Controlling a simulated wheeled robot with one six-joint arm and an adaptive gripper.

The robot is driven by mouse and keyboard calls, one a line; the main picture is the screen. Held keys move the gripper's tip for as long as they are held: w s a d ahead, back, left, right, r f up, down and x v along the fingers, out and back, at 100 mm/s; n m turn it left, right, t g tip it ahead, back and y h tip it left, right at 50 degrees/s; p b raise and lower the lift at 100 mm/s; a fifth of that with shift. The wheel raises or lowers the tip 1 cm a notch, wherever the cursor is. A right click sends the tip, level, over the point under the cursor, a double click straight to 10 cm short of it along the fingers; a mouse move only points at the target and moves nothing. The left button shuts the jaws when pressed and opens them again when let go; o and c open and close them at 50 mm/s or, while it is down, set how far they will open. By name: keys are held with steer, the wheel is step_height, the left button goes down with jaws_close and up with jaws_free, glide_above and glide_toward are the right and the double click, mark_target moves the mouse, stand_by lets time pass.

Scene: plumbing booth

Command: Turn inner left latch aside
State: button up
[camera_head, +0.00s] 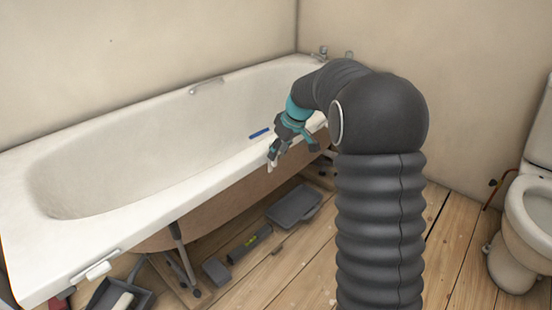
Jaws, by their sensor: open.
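A white bathtub (180,190) with its side panel off stands along the wall. My gripper (276,160) is at the tub's front rim, right of the middle, pointing down. Its jaws are open, and the teal-and-grey body partly covers the rim. A small pale piece (271,166) shows at the fingertips against the rim. I cannot tell whether it is a latch or whether the fingers touch it. No latch can be clearly made out; the underside of the rim is largely hidden.
A blue strip (259,133) lies in the tub. A white block (98,270) sits at the front-left rim. A grey tray (295,205), a level (250,243) and a dustpan-like tray (120,298) lie on the floor. A toilet (525,225) stands right, with floor clear before it.

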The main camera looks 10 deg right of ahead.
steer(key=shift+x, duration=1.65)
jaws_close()
